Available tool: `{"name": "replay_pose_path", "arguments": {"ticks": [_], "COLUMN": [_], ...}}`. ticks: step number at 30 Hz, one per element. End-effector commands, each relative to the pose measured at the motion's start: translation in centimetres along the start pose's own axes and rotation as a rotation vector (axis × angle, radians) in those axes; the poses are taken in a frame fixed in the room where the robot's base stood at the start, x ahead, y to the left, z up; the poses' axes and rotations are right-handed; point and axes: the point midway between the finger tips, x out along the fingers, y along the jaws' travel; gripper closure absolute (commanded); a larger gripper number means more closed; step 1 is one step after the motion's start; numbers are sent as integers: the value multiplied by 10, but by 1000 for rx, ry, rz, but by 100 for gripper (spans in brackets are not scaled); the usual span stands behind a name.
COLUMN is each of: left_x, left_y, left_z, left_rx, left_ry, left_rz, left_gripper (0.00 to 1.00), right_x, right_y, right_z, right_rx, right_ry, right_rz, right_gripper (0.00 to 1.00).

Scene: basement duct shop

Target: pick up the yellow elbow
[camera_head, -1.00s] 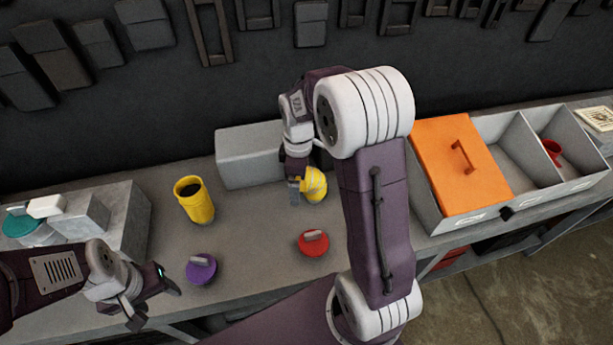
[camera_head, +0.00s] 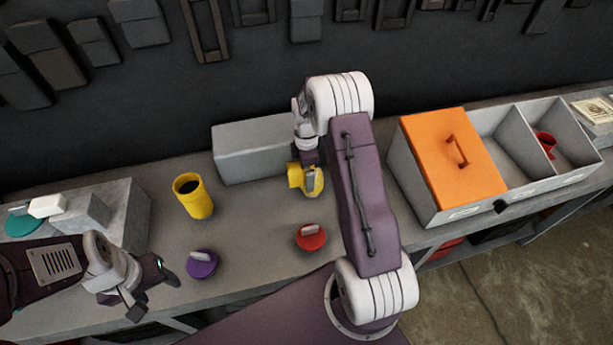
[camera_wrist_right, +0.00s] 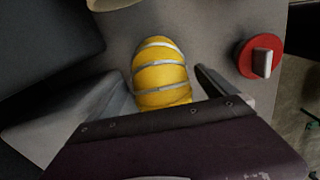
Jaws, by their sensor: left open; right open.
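The yellow elbow (camera_head: 295,178) stands on the bench in front of a grey block, partly hidden by my right gripper (camera_head: 313,182) in the head view. In the right wrist view, the elbow (camera_wrist_right: 160,75) is a rounded yellow piece with grey seam bands. It lies between the two spread fingers of my right gripper (camera_wrist_right: 160,88), its lower end hidden by the gripper body. The jaws are open and not closed on it. My left gripper (camera_head: 153,292) is open and empty near the front left of the bench.
A yellow open cylinder (camera_head: 193,197) stands left of the elbow. A red lidded piece (camera_head: 311,237) and a purple one (camera_head: 202,264) sit nearer the front. The grey block (camera_head: 252,150) is behind. A grey bin with an orange lid (camera_head: 453,155) stands at right, a red item inside.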

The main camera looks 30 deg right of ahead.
Motion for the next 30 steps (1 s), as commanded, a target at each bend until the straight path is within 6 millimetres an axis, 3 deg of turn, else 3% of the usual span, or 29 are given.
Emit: {"name": "replay_pose_path", "arguments": {"ticks": [1, 6, 12, 21, 30], "left_x": [-9, -10, -9, -9, -7], "left_y": [0, 0, 0, 0, 0], "left_z": [-1, -1, -1, -1, -1], "left_rx": [0, 0, 0, 0, 0], "left_ry": [0, 0, 0, 0, 0], "left_rz": [0, 0, 0, 0, 0], "left_gripper": [42, 42, 42, 42, 42], "right_x": [6, 28, 30, 29, 25], "right_y": [-2, -1, 0, 0, 0], "right_z": [0, 0, 0, 0, 0], "right_rx": [0, 0, 0, 0, 0], "right_ry": [0, 0, 0, 0, 0], "right_rz": [-6, 0, 1, 2, 3], "right_gripper": [4, 4, 4, 79, 79]}}
